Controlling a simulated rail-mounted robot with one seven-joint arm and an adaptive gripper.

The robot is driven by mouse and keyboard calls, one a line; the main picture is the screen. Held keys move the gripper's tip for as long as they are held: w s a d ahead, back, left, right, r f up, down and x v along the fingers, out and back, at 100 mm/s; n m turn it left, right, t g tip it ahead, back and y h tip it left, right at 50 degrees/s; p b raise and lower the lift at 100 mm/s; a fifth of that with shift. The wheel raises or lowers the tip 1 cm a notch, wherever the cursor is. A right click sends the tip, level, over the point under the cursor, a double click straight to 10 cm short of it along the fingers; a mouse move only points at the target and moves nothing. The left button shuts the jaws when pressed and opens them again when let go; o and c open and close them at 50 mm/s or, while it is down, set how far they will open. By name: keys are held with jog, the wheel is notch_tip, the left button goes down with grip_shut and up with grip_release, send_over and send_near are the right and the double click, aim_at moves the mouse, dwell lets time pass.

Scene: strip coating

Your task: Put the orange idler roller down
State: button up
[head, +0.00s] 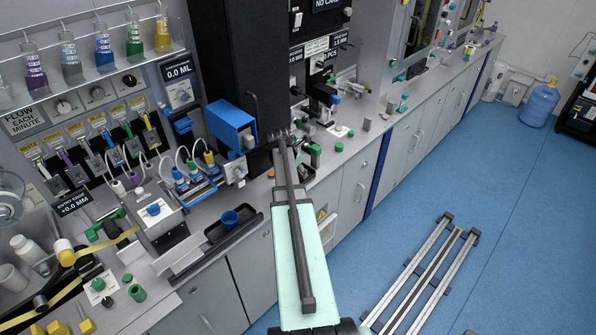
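My arm reaches from the bottom middle of the head view up to the bench. Its far end (282,138) is small and dark in front of the black column, and I cannot make out the fingers or whether they hold anything. A tiny orange spot (271,173) shows at the bench edge just left of my arm. It is too small to tell whether it is the orange idler roller. No other clear orange roller shows.
A blue box-shaped unit (232,127) stands left of the black column. Green and grey parts crowd the bench to the right. A floor rail (425,275) lies right; blue floor is clear beyond.

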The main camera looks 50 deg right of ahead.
jog(key=shift+r, duration=0.15)
jog(key=b+v, duration=0.2)
jog(key=v, duration=1)
jog(key=shift+b, duration=0.35)
jog(key=shift+d, duration=0.1)
jog(key=shift+o, duration=0.4)
dwell(0.8)
